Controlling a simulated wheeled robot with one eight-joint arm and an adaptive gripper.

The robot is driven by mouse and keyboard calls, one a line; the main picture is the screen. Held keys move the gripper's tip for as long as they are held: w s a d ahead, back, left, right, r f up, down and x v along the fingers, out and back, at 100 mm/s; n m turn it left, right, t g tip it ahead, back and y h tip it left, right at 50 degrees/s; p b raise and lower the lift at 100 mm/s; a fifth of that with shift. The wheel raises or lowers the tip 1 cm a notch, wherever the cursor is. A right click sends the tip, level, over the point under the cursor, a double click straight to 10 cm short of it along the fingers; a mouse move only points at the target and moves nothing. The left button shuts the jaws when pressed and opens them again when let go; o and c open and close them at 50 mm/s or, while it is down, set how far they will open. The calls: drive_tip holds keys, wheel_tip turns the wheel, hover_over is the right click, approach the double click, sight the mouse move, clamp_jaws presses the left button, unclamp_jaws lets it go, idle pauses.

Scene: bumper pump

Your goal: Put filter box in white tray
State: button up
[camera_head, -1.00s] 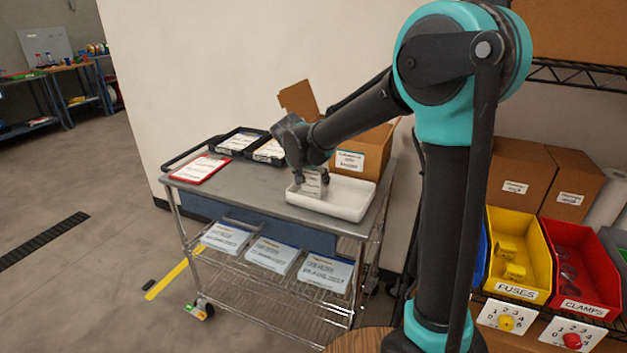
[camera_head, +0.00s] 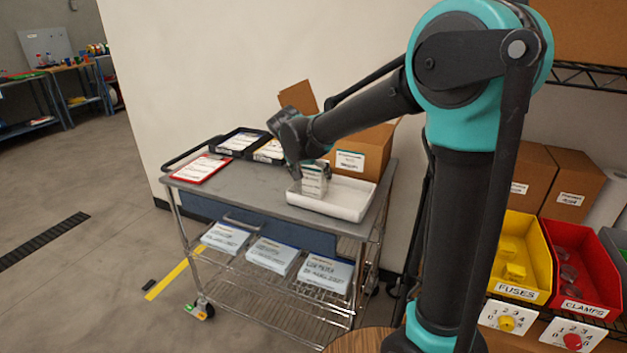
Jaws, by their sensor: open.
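The filter box (camera_head: 314,181), a small pale box with printed lines, stands in the white tray (camera_head: 345,207), toward its left side. The tray is shallow and sits at the right end of the cart's grey top. My gripper (camera_head: 309,170) is open and reaches down from above and left, with its fingers close around the upper part of the box. The arm partly covers the box's left edge and top. Whether a finger still touches the box is too small to tell.
An open cardboard box (camera_head: 358,150) stands behind the tray. Black trays (camera_head: 243,141) with labelled packs and a red clipboard (camera_head: 203,168) lie to the left on the cart (camera_head: 250,190). Several white boxes (camera_head: 272,255) lie on the lower shelf. Yellow (camera_head: 519,255) and red bins stand at right.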

drive_tip(key=v, duration=0.9)
drive_tip(key=shift+r, duration=0.15)
drive_tip(key=shift+s, duration=0.1)
